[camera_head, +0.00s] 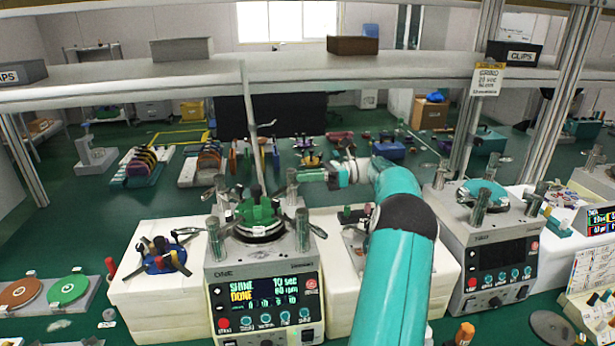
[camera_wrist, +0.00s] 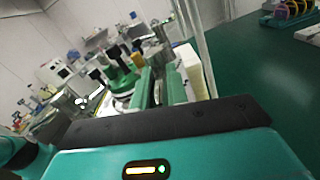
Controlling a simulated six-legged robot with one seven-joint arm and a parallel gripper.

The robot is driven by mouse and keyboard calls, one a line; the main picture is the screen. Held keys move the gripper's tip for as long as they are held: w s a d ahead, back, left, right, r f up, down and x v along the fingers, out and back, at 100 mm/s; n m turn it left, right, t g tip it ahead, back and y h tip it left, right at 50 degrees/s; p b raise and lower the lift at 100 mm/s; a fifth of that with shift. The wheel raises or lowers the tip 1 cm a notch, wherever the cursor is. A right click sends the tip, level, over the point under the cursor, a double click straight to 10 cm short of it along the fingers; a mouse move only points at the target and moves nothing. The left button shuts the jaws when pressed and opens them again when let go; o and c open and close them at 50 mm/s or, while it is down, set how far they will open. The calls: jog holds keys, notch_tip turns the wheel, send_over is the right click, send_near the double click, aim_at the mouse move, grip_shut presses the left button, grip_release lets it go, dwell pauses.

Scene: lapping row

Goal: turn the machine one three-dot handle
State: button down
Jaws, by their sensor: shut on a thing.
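Machine one (camera_head: 262,292) stands at the centre of the head view, its display reading SHINE and DONE. A green fixture with black knobs (camera_head: 258,212) sits on its top, with metal corner posts around it. The fixture also shows in the wrist view (camera_wrist: 122,80). My gripper (camera_head: 302,176) reaches in from the right to the back right post and handle (camera_head: 292,190). In the wrist view my teal fingers (camera_wrist: 160,84) are shut on the handle, which they mostly hide. I cannot make out its dots.
A second machine (camera_head: 495,255) stands to the right. A blue holder with black-tipped tools (camera_head: 162,256) rests on a white block at the left. A shelf (camera_head: 270,77) crosses above, and a thin upright rod (camera_head: 252,120) rises behind the fixture.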

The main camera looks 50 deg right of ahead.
jog(key=shift+w+a+f, duration=0.1)
jog(key=shift+w+a, duration=0.3)
jog(key=shift+a, duration=0.05)
jog(key=c, duration=1.4)
grip_release()
jog(key=shift+a, duration=0.1)
jog(key=shift+c, duration=0.2)
jog(key=shift+o, duration=0.3)
jog(key=shift+w+a, duration=0.1)
jog(key=shift+w, duration=0.05)
jog(key=shift+s+d, duration=0.35)
jog(key=v, duration=0.7)
jog(key=shift+s+d, duration=0.2)
jog(key=shift+s+d, duration=0.1)
